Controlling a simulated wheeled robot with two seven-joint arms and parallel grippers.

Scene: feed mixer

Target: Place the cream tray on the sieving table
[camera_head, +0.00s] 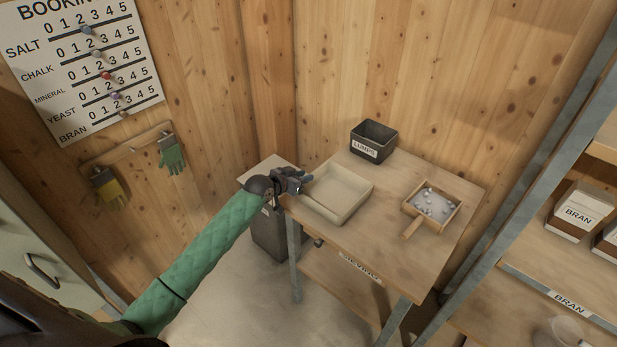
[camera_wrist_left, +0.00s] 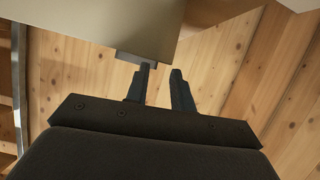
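The cream tray (camera_head: 341,211) is a shallow, empty square tray. It appears to rest flat on the left part of the wooden sieving table (camera_head: 385,238). My left gripper (camera_head: 305,180) is at the tray's left corner in the head view. In the left wrist view my gripper's two fingers (camera_wrist_left: 160,74) stand apart with nothing visible between them. A pale surface, likely the tray (camera_wrist_left: 110,22), fills the upper left there, beside the fingers. Whether a finger touches the tray cannot be told. My right gripper is not in view.
A dark LUMPS box (camera_head: 373,140) stands at the table's back. A wooden sieve (camera_head: 412,208) with pale lumps lies on the right. A dark bin (camera_head: 268,236) is below the table's left end. Shelves (camera_head: 565,262) with BRAN boxes are at right.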

